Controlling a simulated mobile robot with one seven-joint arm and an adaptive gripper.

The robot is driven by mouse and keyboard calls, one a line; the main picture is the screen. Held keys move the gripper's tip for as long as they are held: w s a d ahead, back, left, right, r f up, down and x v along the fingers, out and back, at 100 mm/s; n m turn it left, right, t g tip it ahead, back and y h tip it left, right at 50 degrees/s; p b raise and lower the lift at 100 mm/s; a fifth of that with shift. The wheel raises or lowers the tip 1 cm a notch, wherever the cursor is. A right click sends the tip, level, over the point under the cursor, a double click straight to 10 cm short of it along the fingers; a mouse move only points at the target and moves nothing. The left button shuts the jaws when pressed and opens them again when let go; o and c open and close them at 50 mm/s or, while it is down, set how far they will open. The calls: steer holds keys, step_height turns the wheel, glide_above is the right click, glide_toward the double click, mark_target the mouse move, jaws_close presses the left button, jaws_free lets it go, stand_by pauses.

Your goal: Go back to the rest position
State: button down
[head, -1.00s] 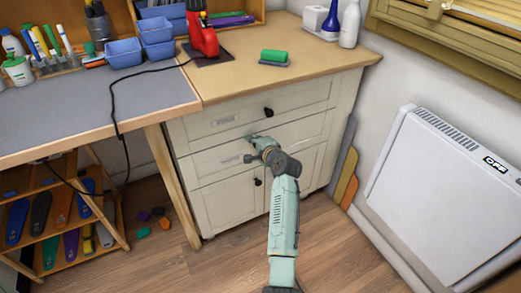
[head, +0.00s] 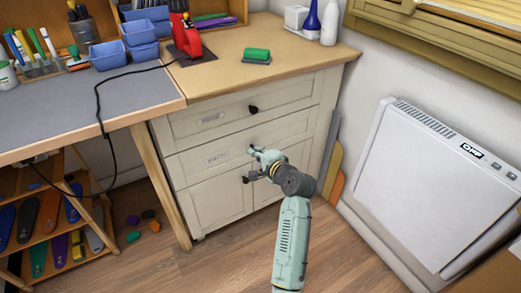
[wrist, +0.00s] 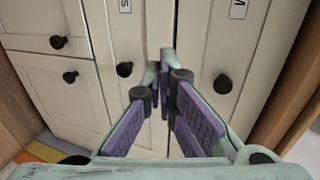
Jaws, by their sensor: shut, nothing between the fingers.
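My gripper (head: 256,152) is in front of the white cabinet (head: 228,190), at the height of its drawers, in the head view. It is shut and holds nothing. In the wrist view my gripper (wrist: 165,62) shows its purple-padded fingers meeting at the tips, with the cabinet front (wrist: 180,30) and several dark knobs behind them. I cannot tell from the pictures whether the fingertips touch the cabinet.
A wooden counter (head: 290,75) tops the cabinet, holding a red tool (head: 200,40) and a green block (head: 257,54). A white heater (head: 420,180) stands on the right. A shelf of insoles (head: 110,235) stands on the left.

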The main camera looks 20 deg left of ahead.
steer(key=shift+s+d+r, duration=0.15)
